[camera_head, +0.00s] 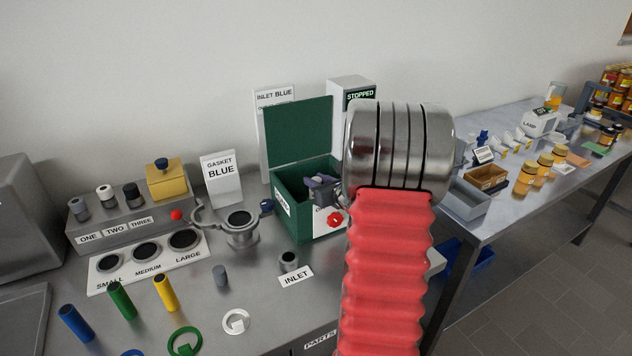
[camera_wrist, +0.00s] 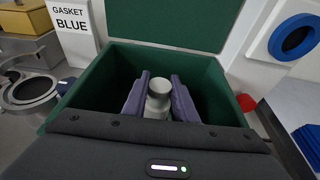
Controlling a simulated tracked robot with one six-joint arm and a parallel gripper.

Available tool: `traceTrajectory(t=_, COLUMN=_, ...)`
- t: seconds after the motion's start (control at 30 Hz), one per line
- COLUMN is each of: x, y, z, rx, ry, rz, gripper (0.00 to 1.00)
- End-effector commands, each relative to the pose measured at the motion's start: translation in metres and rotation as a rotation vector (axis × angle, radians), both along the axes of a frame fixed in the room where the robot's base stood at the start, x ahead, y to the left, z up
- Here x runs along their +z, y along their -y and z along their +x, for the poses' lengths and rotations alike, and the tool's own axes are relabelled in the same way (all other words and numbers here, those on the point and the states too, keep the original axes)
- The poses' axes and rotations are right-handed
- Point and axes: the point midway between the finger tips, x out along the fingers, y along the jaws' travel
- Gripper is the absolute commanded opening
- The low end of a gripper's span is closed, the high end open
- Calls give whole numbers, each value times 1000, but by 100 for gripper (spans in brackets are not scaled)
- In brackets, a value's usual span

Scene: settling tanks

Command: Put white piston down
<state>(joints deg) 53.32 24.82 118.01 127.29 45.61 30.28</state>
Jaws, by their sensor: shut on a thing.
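My gripper (camera_wrist: 158,92) has its two purple-grey fingers on either side of the white piston (camera_wrist: 157,100), a pale, bottle-shaped piece with a narrower top. It is shut on the piston inside the open mouth of the green box (camera_wrist: 218,88). Whether the piston touches the box floor is hidden. In the head view, my gripper (camera_head: 322,186) is at the opening of the green box (camera_head: 288,208), whose lid stands up at the back. My red-sleeved arm hides the box's right side, and the piston cannot be made out clearly there.
A rack marked ONE, TWO, THREE (camera_head: 128,227) holds grey, white and black pieces. A three-hole gasket plate (camera_head: 150,262), a metal housing (camera_head: 241,232) and an INLET cup (camera_head: 289,262) stand nearby. Coloured cylinders and rings lie in front. A second table (camera_head: 520,215) holds trays and jars.

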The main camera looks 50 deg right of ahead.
Motion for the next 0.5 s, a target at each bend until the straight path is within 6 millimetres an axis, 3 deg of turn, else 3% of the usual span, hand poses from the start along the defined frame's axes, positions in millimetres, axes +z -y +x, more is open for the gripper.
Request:
traceTrajectory(t=0.17, x=-3, y=0, z=0, rx=0, ry=0, rz=0, gripper=0)
traceTrajectory(t=0.2, x=-3, y=0, z=0, rx=0, ry=-1, rz=0, gripper=26)
traceTrajectory(t=0.5, x=-3, y=1, z=0, rx=-1, ry=0, rz=0, gripper=44)
